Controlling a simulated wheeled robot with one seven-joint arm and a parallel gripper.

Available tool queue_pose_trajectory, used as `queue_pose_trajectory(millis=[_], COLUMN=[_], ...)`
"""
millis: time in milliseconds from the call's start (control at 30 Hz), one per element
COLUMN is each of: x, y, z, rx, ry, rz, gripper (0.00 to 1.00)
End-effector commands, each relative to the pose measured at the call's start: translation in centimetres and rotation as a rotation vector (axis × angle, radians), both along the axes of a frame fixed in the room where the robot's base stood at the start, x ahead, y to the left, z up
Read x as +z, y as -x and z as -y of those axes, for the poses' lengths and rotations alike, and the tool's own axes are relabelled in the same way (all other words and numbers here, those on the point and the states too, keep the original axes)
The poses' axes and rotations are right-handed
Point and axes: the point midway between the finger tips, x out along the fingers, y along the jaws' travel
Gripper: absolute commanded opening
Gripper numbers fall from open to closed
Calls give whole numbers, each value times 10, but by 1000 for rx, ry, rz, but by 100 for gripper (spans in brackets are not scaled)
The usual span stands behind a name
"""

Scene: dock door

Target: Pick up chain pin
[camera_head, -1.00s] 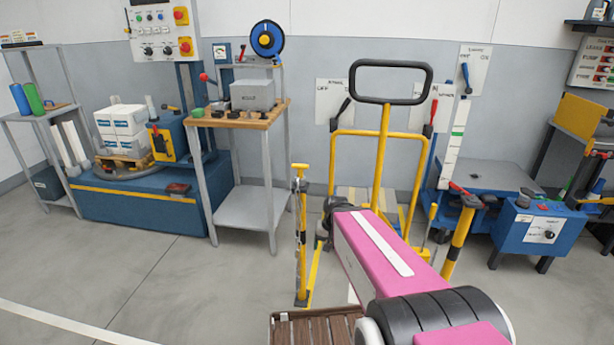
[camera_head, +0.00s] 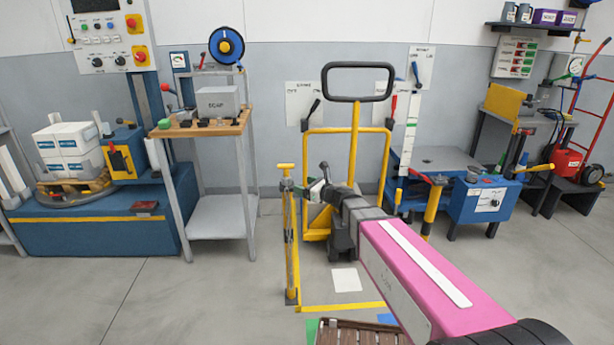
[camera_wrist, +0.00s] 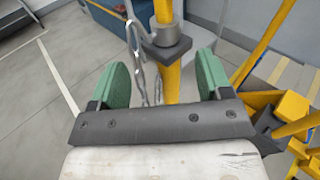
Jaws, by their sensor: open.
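The chain pin looks to be the yellow T-topped rod (camera_head: 285,166) at the top of a slim yellow post (camera_head: 291,250) in the head view. In the wrist view the yellow rod (camera_wrist: 163,12) stands in a grey collar (camera_wrist: 166,42), its top cut off by the frame. A steel chain (camera_wrist: 140,60) hangs beside the post. My gripper (camera_wrist: 162,68) is open, its green pads apart to either side of the post and chain as seen, with nothing held. In the head view my gripper (camera_head: 314,187) is just right of the post top.
A yellow pallet jack (camera_head: 355,140) stands close to the right of the post. A steel bench (camera_head: 222,215) is to the left, and a blue machine (camera_head: 482,200) is to the right. The floor at front left (camera_head: 190,300) is clear.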

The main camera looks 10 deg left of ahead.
Motion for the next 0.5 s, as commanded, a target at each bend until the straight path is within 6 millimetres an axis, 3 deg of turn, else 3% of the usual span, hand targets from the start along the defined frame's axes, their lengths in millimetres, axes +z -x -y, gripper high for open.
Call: queue_pose_trajectory(millis=[267,500], x=[5,3], y=[-13,-31], z=[-18,-48], rx=[-20,-19], ry=[-68,-65], rz=[-49,-47], gripper=[72,72])
